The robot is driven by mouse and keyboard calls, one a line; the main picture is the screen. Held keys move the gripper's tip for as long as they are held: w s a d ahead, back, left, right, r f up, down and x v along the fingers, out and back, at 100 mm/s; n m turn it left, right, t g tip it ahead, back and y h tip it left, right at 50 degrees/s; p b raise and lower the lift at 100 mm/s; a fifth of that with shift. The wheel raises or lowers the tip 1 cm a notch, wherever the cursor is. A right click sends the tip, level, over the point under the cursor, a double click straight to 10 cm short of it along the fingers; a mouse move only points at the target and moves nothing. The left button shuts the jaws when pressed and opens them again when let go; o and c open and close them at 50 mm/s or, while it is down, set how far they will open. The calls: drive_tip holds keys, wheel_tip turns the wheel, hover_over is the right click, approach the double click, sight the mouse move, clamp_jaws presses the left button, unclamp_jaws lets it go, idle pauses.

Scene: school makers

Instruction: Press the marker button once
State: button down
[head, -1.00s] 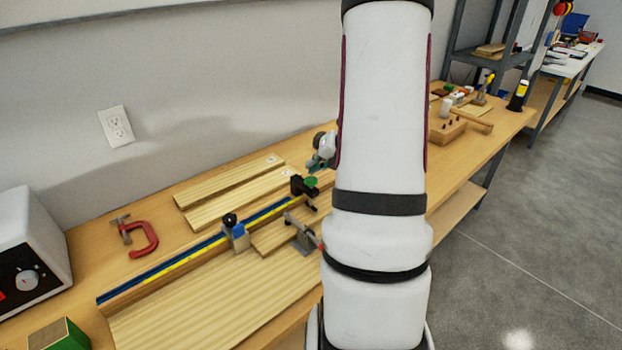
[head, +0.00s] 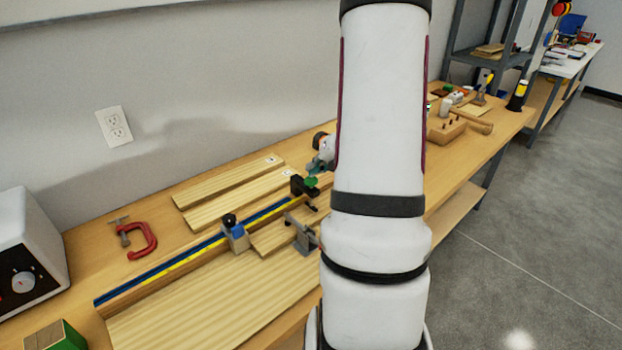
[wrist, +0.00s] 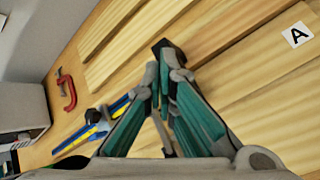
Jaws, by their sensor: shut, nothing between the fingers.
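A black block with a green round cap (head: 311,181), which looks like the marker button, sits at the far end of a blue and yellow rail (head: 185,258). In the wrist view the black block (wrist: 165,47) shows just beyond the fingertips; its green cap is hidden there. My gripper (wrist: 163,72) has teal fingers, is shut and empty, and points at the block. In the head view the teal part of my gripper (head: 318,165) is close above the green cap, mostly hidden behind my arm. I cannot tell whether it touches.
Wooden boards (head: 238,202) lie around the rail. A blue and black slider (head: 235,232) sits on the rail, and a grey clamp-like piece (head: 302,235) stands in front. A red C-clamp (head: 140,240) lies at left. An "A" label (wrist: 297,34) is on one board.

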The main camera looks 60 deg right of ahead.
drive_tip(key=shift+f+b, duration=0.5)
drive_tip(key=shift+f, duration=0.1)
idle(0.6)
drive_tip(key=shift+r, duration=0.1)
drive_tip(key=shift+r+p, duration=0.9)
drive_tip(key=shift+r, duration=0.1)
wheel_tip(320, 180, up, 6)
drive_tip(key=p, duration=0.5)
idle(0.7)
